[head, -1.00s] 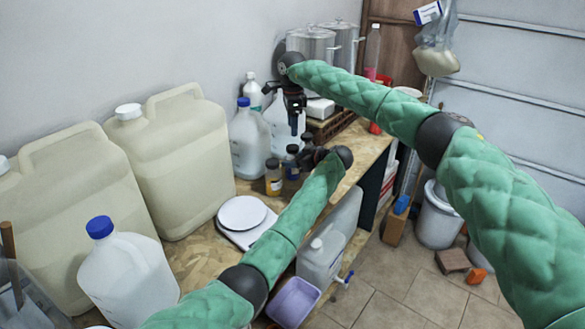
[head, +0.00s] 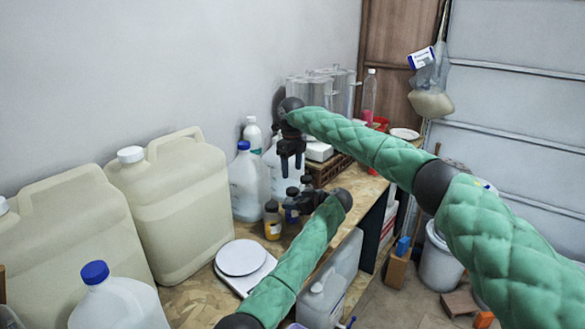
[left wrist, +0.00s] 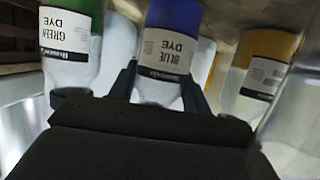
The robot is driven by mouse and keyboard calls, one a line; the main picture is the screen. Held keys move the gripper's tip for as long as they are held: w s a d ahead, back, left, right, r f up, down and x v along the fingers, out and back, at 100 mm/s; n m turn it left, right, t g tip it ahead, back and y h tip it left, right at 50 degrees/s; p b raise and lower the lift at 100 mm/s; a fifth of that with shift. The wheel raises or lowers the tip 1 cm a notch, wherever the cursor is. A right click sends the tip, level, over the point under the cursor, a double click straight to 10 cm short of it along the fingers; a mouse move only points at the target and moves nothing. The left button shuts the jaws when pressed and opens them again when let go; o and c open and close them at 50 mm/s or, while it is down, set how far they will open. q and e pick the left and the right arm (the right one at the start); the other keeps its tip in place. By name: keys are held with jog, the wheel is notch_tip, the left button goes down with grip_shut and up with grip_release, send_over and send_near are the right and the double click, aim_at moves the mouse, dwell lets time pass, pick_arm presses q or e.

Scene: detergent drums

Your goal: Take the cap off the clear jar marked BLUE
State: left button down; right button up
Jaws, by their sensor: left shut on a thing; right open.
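The clear jar marked BLUE (left wrist: 165,55) shows upside down in the left wrist view, with blue dye and a "BLUE DYE" label. In the head view the BLUE jar (head: 291,212) has a dark cap (head: 292,191); the cap is hidden in the wrist view. My left gripper (head: 300,203) is shut on the BLUE jar, one finger on each side of it. My right gripper (head: 292,168) is open and empty, pointing down a little above the cap. The GREEN jar (left wrist: 70,45) and a yellow-orange jar (left wrist: 255,75) stand on either side.
A white scale (head: 241,258) sits on the wooden bench in front of the jars. White jugs (head: 244,185) stand behind them. Large beige canisters (head: 180,205) line the left wall. A wooden rack (head: 330,167) is at the back right.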

aim_at(293, 189)
jog(key=m, duration=0.8)
jog(key=shift+m, duration=0.4)
jog(key=m, duration=0.6)
jog(key=shift+m, duration=0.4)
jog(key=m, duration=0.8)
jog(key=shift+m, duration=0.3)
jog(key=m, duration=0.7)
jog(key=shift+d, duration=0.1)
jog(key=shift+m, duration=0.3)
jog(key=shift+f, duration=3.95)
